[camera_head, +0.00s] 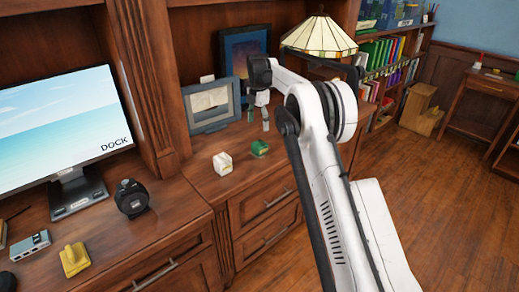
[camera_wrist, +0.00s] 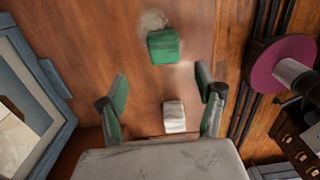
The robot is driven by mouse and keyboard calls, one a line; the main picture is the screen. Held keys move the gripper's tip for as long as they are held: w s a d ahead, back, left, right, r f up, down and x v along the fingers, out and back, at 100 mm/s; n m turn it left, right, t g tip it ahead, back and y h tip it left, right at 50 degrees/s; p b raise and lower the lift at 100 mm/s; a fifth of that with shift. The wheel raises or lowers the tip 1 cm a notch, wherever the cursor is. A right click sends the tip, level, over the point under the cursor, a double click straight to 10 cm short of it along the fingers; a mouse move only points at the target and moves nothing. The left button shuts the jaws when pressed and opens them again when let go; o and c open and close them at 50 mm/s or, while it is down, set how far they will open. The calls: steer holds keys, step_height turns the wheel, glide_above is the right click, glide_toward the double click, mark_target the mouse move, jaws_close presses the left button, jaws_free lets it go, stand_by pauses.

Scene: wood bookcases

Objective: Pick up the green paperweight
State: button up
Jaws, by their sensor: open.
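The green paperweight (camera_head: 259,149) sits on the wooden desk top, to the right of a white block (camera_head: 222,163). In the wrist view the green paperweight (camera_wrist: 163,46) lies beyond my fingertips, between their lines. My gripper (camera_head: 258,119) points down above the desk, behind the paperweight in the head view and apart from it. In the wrist view my gripper (camera_wrist: 161,74) has its green-padded fingers wide apart with nothing held between them. The white block (camera_wrist: 174,116) shows below the gap between the fingers.
A grey-blue picture frame (camera_head: 213,106) stands behind the white block, and it is at left in the wrist view (camera_wrist: 43,92). A stained-glass lamp (camera_head: 318,37) stands further back. A monitor (camera_head: 62,124), a black clock-like object (camera_head: 131,197) and a yellow object (camera_head: 74,259) are at left.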

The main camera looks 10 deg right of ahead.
mark_target(260, 143)
step_height(260, 143, down, 7)
steer(key=shift+r+b, duration=0.1)
steer(key=shift+b, duration=0.2)
steer(key=shift+s+d+f+b, duration=0.1)
steer(key=shift+s+f+b, duration=0.1)
steer(key=shift+f, duration=1.25)
steer(key=shift+s+d+f+b, duration=0.1)
steer(key=shift+f+b, duration=0.05)
steer(key=shift+f, duration=1.25)
jaws_close()
